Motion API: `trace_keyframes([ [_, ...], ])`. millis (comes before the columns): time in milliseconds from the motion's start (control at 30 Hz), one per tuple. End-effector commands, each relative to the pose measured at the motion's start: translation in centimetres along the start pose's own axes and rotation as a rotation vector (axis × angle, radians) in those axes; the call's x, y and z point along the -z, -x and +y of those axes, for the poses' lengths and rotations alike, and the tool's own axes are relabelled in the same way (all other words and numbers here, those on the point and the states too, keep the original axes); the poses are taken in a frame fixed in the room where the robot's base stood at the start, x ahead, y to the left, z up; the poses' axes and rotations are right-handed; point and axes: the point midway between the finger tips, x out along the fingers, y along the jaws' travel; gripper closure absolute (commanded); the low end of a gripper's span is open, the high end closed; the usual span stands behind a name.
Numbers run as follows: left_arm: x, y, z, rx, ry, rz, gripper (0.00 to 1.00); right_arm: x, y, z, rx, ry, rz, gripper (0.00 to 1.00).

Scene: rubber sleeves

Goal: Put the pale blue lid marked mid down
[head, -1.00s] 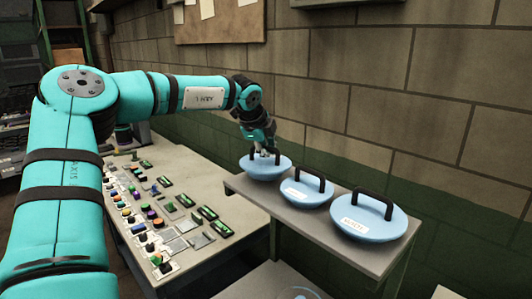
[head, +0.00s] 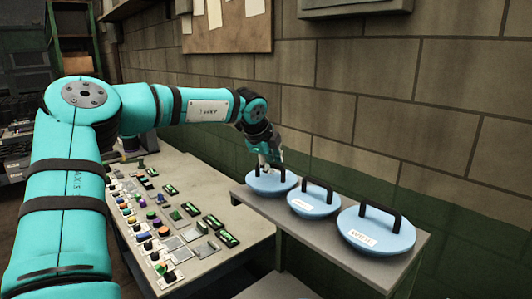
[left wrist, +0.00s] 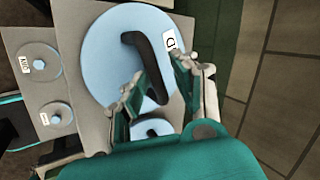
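A pale blue round lid (head: 273,184) with a black handle lies at the far left end of the grey raised shelf (head: 330,238). In the left wrist view the lid (left wrist: 100,62) is large, and its partly hidden white label shows a letter like D. My left gripper (head: 266,166) is over this lid. In the left wrist view its fingers (left wrist: 159,82) are spread on either side of the handle, with gaps showing. The middle lid (head: 314,203) and right lid (head: 375,241) lie beside it, handles up; their labels are too small to read surely. My right gripper is not in view.
A workbench (head: 205,262) with several coloured buttons and switches stands left of the shelf. A block wall (head: 430,130) runs behind. Two round things with pale blue knobs (left wrist: 40,68) (left wrist: 56,118) show at the left of the wrist view.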

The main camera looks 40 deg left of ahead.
Motion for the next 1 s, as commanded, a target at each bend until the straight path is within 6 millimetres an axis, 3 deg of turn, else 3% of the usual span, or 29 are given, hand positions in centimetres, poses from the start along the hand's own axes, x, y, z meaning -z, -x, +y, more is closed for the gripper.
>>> trace_keyframes([
  [200, 0.0, 4.5, 0.2, 0.007, 0.0, 0.001, 0.71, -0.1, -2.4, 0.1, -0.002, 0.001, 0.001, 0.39],
  [500, 0.0, 9.5, 0.1, 0.002, 0.0, -0.001, 0.71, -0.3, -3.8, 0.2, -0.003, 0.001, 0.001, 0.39],
  [1000, 0.0, 10.4, 0.1, 0.0, 0.0, 0.0, 0.71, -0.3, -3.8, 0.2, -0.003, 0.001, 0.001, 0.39],
])
